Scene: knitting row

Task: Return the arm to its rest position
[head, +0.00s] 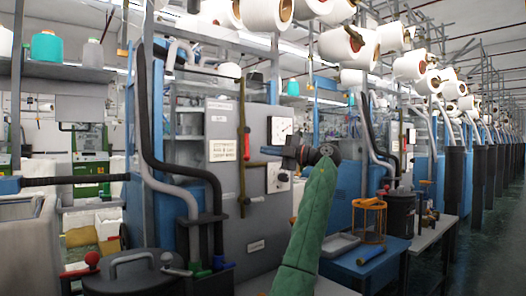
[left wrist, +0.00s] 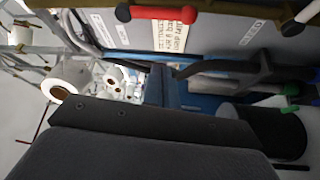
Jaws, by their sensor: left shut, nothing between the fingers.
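My left gripper (head: 285,152) is dark and sits near the middle of the head view, at the end of my green-sleeved arm, which rises from the bottom edge. It is in front of the grey machine panel (head: 232,190), near its white dial plate (head: 281,130). It is shut and holds nothing. In the left wrist view, the dark gripper body (left wrist: 150,150) fills the lower part. My right gripper does not show in either view.
A blue bench (head: 366,262) with an orange spool frame (head: 370,218) stands to the right. A black lidded bin (head: 135,275) is at the lower left. White yarn cones (head: 349,46) hang above. A red handle (left wrist: 164,12) shows in the wrist view. The right aisle is open.

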